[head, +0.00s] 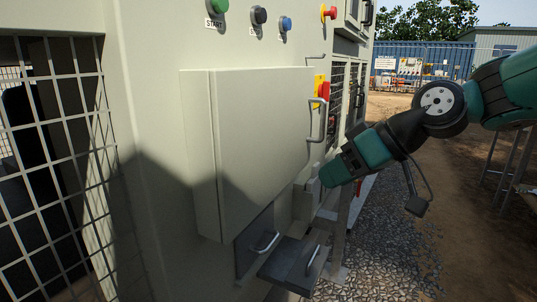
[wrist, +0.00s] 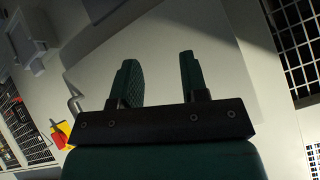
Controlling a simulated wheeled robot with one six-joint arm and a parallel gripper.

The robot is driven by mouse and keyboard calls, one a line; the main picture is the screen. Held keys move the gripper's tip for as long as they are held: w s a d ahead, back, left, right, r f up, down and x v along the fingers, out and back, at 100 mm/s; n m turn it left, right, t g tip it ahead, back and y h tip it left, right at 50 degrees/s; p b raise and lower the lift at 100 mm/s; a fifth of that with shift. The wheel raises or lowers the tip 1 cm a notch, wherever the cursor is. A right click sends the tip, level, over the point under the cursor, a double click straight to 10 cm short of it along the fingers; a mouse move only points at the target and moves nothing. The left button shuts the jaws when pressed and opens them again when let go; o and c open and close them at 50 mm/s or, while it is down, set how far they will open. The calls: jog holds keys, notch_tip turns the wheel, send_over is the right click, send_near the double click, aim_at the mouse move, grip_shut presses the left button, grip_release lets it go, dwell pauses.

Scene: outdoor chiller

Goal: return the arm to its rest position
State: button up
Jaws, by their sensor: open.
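My arm comes in from the right in the head view, bent at a dark joint (head: 440,101), with its teal end pointing down and left toward the chiller cabinet. My gripper (wrist: 158,65) shows in the wrist view with two dark green fingers apart and nothing between them. Behind the fingers is the pale front of the cabinet door (wrist: 190,40). In the head view this closed door (head: 262,140) stands left of my gripper, with a curved handle (head: 318,120) on its right side. The fingertips are hard to make out in the head view.
A dark open flap or drawer (head: 290,264) with a handle juts out below the door. A yellow and red switch (head: 321,90) and several buttons, including a green one (head: 219,6), are on the cabinet. Open gravel ground (head: 390,240) lies to the right.

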jog(key=s+d+f+g+h, duration=0.1)
jog(key=s+f+h, duration=0.1)
jog(key=s, duration=0.5)
jog(key=s+d+f+m+g+h, duration=0.1)
jog(key=s+f+g, duration=0.15)
jog(key=s, duration=0.55)
jog(key=s+d+f+h, duration=0.1)
jog(key=s+f+h, duration=0.15)
jog(key=s, duration=0.45)
notch_tip(320, 180, up, 17)
jog(key=p, duration=1.7)
jog(key=shift+w+r+m+y, duration=0.15)
jog(key=shift+m+y, duration=0.15)
jog(key=shift+y, duration=0.15)
jog(key=shift+a, duration=0.1)
